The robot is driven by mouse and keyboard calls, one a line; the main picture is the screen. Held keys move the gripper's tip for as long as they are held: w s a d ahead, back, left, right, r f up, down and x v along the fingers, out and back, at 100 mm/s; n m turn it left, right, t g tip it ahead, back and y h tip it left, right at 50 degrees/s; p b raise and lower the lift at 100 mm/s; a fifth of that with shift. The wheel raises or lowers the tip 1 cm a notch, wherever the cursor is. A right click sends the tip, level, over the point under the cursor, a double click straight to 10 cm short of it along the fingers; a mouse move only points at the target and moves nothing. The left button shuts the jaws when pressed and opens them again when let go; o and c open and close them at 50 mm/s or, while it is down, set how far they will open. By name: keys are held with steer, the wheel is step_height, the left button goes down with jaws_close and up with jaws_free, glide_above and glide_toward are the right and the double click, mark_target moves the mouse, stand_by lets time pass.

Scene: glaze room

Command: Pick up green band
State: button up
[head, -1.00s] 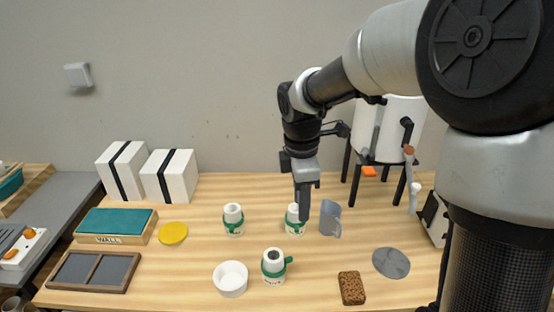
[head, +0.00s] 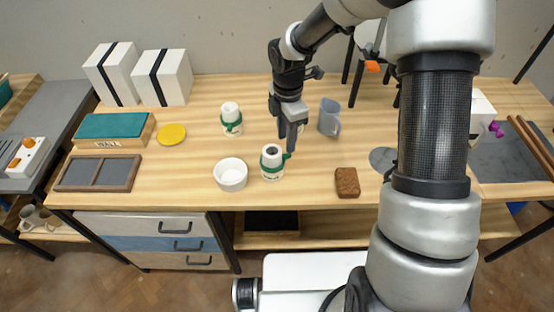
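Green bands go around small white jars on the wooden table. One green band (head: 232,128) is around the back left jar (head: 230,109). Another green band (head: 271,166) is around the front jar (head: 272,153), with a green tab sticking out to its right. A third white jar (head: 302,129) is almost wholly hidden behind my gripper; its band cannot be made out. My gripper (head: 291,143) points down just behind and right of the front jar, close to its green tab. I see nothing held, but the finger gap cannot be made out.
A white bowl (head: 230,174) stands left of the front jar. A brown sponge-like block (head: 347,183) lies front right, a yellow disc (head: 171,134) at left. Bare wood lies between the back left jar and the bowl.

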mark_target(272, 167)
steer(key=f, duration=0.4)
steer(key=shift+s+d+f, duration=0.1)
steer(key=shift+s+d, duration=0.15)
steer(key=shift+f, duration=0.6)
jaws_close()
